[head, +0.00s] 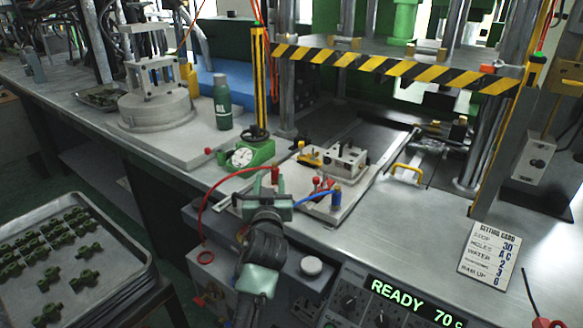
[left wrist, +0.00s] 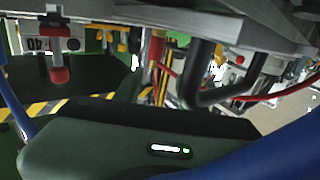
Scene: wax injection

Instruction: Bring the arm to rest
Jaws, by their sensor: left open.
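My left arm reaches up from the bottom middle of the head view. My left gripper (head: 266,196) is over the front edge of the bench, close to the red and blue hose fittings. Its jaws are open, and I see nothing held between them. The fingertips are hard to make out. In the left wrist view, a dark green housing with a small lit label (left wrist: 170,150) fills the lower part, and a red-tipped fitting (left wrist: 60,75) hangs at the upper left. My right gripper does not show.
A green dial gauge (head: 242,157) and a green bottle (head: 222,102) stand behind. The control panel (head: 385,300) reads READY. A tray (head: 130,250) of green parts is at left.

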